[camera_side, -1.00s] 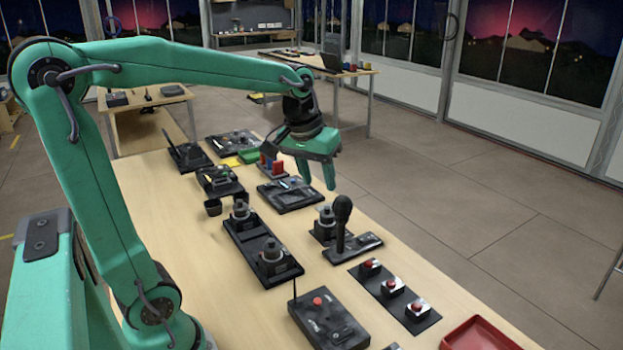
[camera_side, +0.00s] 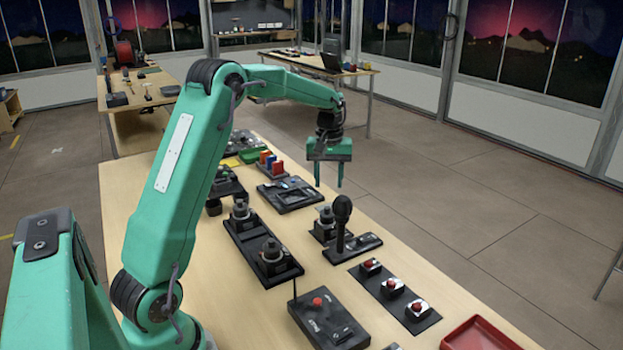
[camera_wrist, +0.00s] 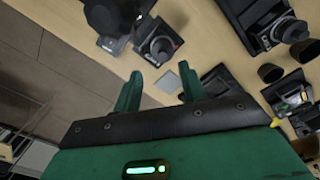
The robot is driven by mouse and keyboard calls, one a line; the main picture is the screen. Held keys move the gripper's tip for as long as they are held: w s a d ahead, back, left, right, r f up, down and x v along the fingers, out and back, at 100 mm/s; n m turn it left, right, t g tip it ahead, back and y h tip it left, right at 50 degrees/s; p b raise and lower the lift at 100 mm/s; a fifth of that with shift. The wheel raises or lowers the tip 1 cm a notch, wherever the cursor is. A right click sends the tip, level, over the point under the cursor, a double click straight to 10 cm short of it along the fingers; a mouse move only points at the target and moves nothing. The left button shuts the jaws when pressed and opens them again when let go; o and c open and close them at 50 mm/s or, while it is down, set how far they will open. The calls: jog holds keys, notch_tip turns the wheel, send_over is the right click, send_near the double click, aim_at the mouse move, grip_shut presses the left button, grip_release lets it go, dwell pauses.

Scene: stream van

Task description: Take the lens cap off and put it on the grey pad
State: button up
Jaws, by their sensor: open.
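My gripper (camera_side: 328,185) is open and empty, pointing down above the table's far right edge; its two fingers also show in the wrist view (camera_wrist: 158,80). A small dark block-shaped device with a round black top (camera_side: 327,222) stands below and nearer the camera. It also shows in the wrist view (camera_wrist: 160,46), beyond the fingertips. The round top may be the lens cap, but I cannot tell for sure. A light grey square pad (camera_wrist: 169,82) lies on the table between my fingers in the wrist view. I cannot make out the pad in the side view.
A black microphone-like piece (camera_side: 343,212) stands upright right beside the device. A black tray (camera_side: 290,193) lies left of my gripper. A black base with two knobbed units (camera_side: 262,252), a red-button strip (camera_side: 393,292) and a red tray (camera_side: 475,335) stand nearer. The table's right edge is close.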

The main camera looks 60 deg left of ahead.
aim_at(327, 208)
jog(key=shift+w+a+f, duration=0.2)
jog(key=shift+a+f, duration=0.25)
jog(key=shift+f, duration=1.3)
jog(key=shift+f, duration=0.1)
jog(key=shift+w+a+f, duration=0.1)
jog(key=shift+f, duration=2.45)
grip_shut()
